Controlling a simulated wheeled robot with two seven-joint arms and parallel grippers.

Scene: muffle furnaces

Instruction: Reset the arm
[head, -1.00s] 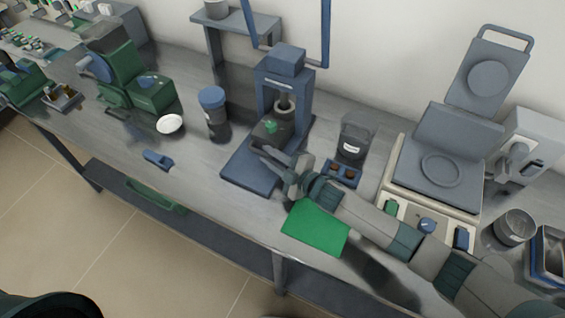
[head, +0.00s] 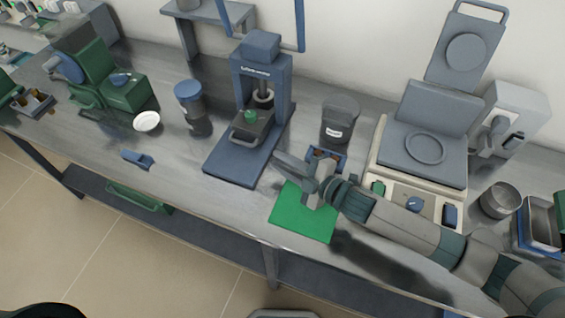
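My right arm comes in from the lower right. Its gripper (head: 296,180) is above the bench, over the back edge of a green mat (head: 298,217) and just right of the blue press. The fingers are spread apart and nothing shows between them. The gripper partly covers a small blue tray (head: 340,156) with brown items. My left gripper is not in view.
The blue press (head: 262,70) holds a dark block with a green knob (head: 250,116). A dark labelled jar (head: 338,122) and an open-lidded appliance (head: 425,140) stand to the right. A blue-lidded jar (head: 190,98) and white dish (head: 146,121) stand left. The front left bench is mostly clear.

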